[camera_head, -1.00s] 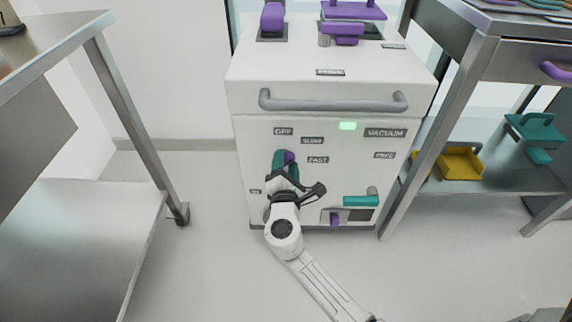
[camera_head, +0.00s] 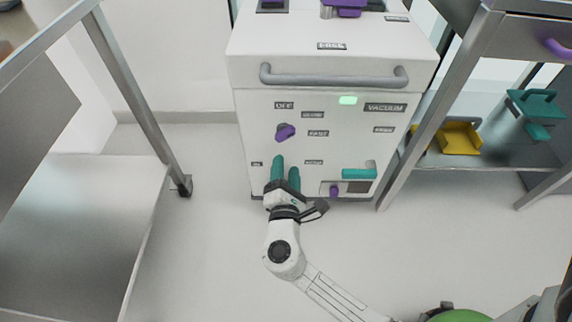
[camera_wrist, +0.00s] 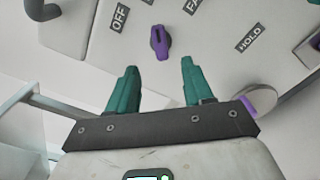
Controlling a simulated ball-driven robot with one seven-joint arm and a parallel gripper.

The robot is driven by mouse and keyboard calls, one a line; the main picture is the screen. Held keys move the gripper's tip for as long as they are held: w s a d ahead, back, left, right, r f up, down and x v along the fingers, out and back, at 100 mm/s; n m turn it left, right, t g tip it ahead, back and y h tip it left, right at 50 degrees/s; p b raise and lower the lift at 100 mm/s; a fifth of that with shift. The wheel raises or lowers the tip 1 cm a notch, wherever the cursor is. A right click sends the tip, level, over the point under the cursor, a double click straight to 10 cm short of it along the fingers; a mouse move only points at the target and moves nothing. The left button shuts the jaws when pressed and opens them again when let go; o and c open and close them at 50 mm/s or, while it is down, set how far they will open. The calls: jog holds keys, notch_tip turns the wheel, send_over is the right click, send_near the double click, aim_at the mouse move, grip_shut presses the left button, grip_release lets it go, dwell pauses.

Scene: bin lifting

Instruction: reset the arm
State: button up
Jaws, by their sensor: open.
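My gripper (camera_head: 286,176) has two teal fingers and is in front of the lower left of the white machine's front panel (camera_head: 345,145). It is open and empty. In the wrist view, my gripper (camera_wrist: 158,85) has its two fingers clearly apart, with bare panel between and beyond them. The purple knob (camera_head: 285,132) on the panel lies above the fingertips and apart from them. In the wrist view, the knob (camera_wrist: 160,41) is fully visible beyond the fingers, near the OFF label.
A grey bar handle (camera_head: 333,75) crosses the machine's upper front. A teal lever (camera_head: 360,174) is at its lower right. A metal table (camera_head: 135,95) stands left, and a metal shelf (camera_head: 490,170) with a yellow tray (camera_head: 458,139) stands right. The floor between is clear.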

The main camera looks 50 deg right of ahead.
dwell(0.5)
jog(key=s+d+f+m+g+y, duration=0.2)
jog(key=s+d+m+g, duration=0.15)
jog(key=s+m, duration=0.25)
jog(key=s+d+f+m+g+y, duration=0.2)
jog(key=s+f+m+g, duration=0.15)
jog(key=s+m, duration=0.25)
jog(key=s+a+f+m+g+y, duration=0.1)
jog(key=s+a+m+y, duration=0.1)
jog(key=s+a+y, duration=0.3)
jog(key=s+a+f+m+g+y, duration=0.2)
jog(key=a+y, duration=0.3)
jog(key=a, duration=0.2)
notch_tip(320, 180, up, 32)
jog(key=p, duration=3.2)
jog(key=shift+a, duration=0.25)
